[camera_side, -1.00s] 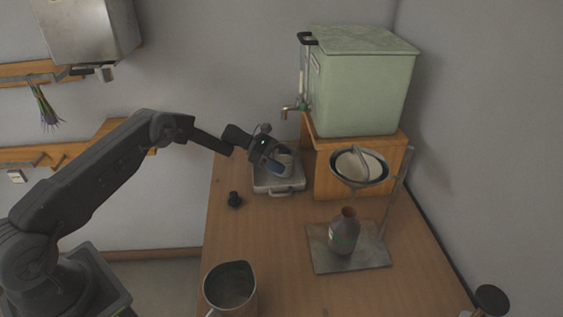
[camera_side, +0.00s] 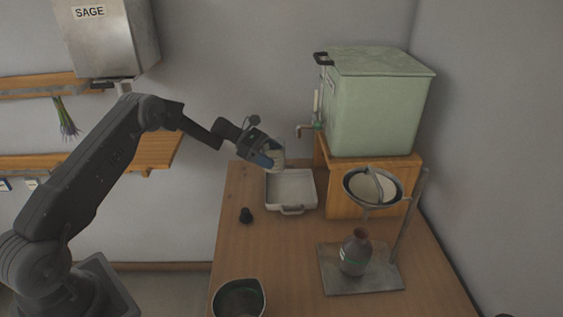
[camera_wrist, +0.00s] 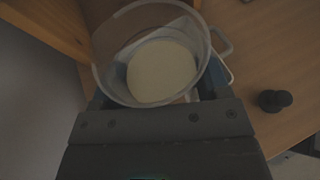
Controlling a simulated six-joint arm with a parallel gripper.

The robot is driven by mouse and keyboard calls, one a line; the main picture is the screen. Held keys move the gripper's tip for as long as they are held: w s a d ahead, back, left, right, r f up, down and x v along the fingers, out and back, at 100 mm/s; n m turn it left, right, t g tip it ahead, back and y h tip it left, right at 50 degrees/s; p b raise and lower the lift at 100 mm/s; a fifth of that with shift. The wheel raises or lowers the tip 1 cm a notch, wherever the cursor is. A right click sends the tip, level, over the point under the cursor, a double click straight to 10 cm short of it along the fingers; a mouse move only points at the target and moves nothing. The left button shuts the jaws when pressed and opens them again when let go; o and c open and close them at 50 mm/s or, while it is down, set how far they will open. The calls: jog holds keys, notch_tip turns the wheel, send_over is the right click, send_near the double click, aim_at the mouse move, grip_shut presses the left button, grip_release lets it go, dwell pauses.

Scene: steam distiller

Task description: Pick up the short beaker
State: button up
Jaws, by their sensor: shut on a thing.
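My gripper (camera_side: 268,160) is shut on the short beaker (camera_side: 278,156), a clear vessel held a little above the left back of a shallow white tray. In the wrist view the beaker (camera_wrist: 160,62) fills the space between the jaws of my gripper (camera_wrist: 155,88). It has a pale cream round surface inside. In the side view the gripper hides part of the beaker.
The white tray (camera_side: 302,188) with a front handle lies on the wooden table. A green tank (camera_side: 378,100) with a tap stands on a wooden box (camera_side: 345,185). A brown bottle (camera_side: 355,255) stands on a metal stand, a funnel (camera_side: 372,187) above it.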

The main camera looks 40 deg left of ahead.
jog(key=s+a+r, duration=0.1)
jog(key=a+r, duration=0.1)
jog(key=r, duration=0.7)
jog(key=s+a+r, duration=0.1)
jog(key=a+r, duration=0.1)
jog(key=r, duration=0.7)
jog(key=s+d+r, duration=0.2)
jog(key=d, duration=1)
jog(key=s+d+r, duration=0.2)
jog(key=s+d, duration=0.1)
jog(key=d, duration=0.9)
jog(key=s+d+f, duration=0.4)
jog(key=s+d, duration=0.9)
jog(key=s, duration=0.4)
jog(key=shift+s+f, duration=0.15)
jog(key=shift+f, duration=2.55)
jog(key=shift+r, duration=0.15)
